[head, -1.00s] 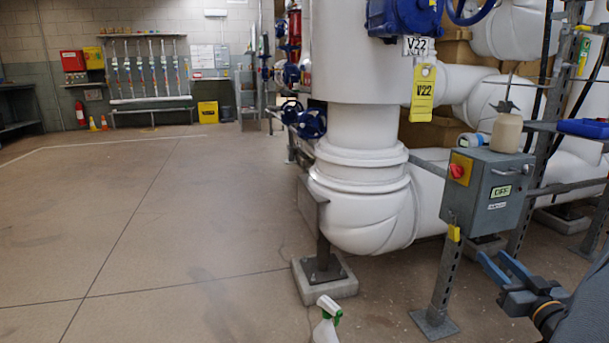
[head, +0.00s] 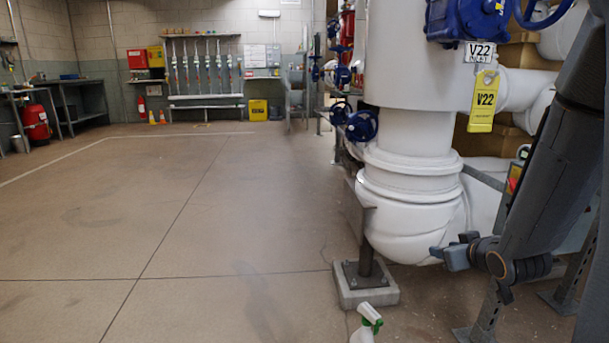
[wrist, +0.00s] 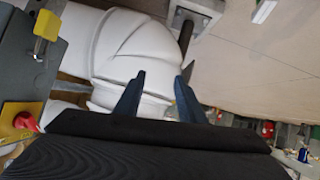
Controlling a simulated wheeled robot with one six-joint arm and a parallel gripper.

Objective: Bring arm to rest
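My gripper (head: 455,252) is at the right of the head view, pointing left, in front of the white insulated pipe elbow (head: 408,220). My dark arm runs from it up to the upper right and covers most of the grey switch box. In the wrist view my gripper (wrist: 158,92) shows two blue fingers spread apart, with nothing held between them. The white pipe (wrist: 130,50) lies beyond the fingers; I cannot tell how far off it is. The switch box (wrist: 35,55) is at the left of the wrist view, with its yellow padlock and red knob.
A white and green spray bottle (head: 367,325) stands on the floor at the bottom of the head view. A concrete block with a steel post (head: 366,285) supports the pipe. The floor (head: 190,220) to the left is clear.

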